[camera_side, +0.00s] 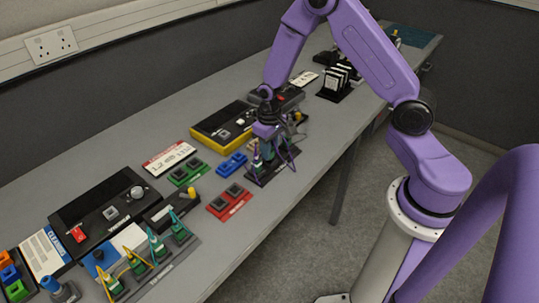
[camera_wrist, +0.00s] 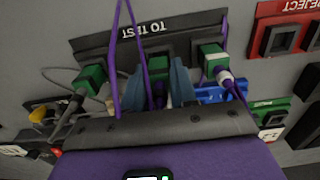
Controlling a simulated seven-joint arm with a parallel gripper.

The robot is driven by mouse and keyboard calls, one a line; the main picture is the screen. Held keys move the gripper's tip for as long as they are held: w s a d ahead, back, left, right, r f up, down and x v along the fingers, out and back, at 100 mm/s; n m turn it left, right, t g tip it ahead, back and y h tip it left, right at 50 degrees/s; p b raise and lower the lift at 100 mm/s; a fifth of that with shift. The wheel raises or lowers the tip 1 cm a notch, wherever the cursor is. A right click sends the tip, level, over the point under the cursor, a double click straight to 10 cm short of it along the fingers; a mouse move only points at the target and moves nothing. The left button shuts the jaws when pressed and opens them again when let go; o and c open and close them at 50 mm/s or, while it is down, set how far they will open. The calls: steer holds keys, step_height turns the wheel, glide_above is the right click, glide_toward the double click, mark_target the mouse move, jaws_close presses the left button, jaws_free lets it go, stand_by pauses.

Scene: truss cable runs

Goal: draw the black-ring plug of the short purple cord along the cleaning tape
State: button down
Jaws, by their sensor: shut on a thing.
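In the side view my gripper (camera_side: 266,145) is low over a dark rack (camera_side: 259,177). In the wrist view the rack (camera_wrist: 185,42) reads TO TEST. My gripper (camera_wrist: 161,85) is shut on the middle green plug (camera_wrist: 158,66), which has a purple cord and still sits at the rack. Its ring looks dark, partly hidden by the fingers. A right green plug (camera_wrist: 212,58) has a pale ring and purple cord. A left green plug (camera_wrist: 92,76) has a grey cord. A card marked CLEANING (camera_side: 44,254) lies front left; the tape itself I cannot make out for sure.
A red REJECT tray (camera_side: 230,200), a blue tray (camera_side: 232,164) and a green tray (camera_side: 187,173) stand close by. A black console (camera_side: 95,205) and several corded green plugs (camera_side: 157,246) stand nearer the front left. Bare bench (camera_side: 255,220) lies along the right edge.

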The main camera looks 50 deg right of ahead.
steer(key=shift+r, duration=1.7)
steer(key=shift+r, duration=0.25)
step_height(320, 180, up, 6)
steer(key=shift+r, duration=0.1)
steer(key=w+a+n, duration=0.2)
steer(key=w+a, duration=0.2)
steer(key=a, duration=1.2)
steer(key=w+a+n, duration=0.3)
steer(key=w+a, duration=0.1)
steer(key=a, duration=1.2)
steer(key=shift+w+f, duration=0.15)
steer(key=shift+f, duration=2.2)
steer(key=shift+w+f, duration=0.1)
steer(key=shift+f, duration=2.25)
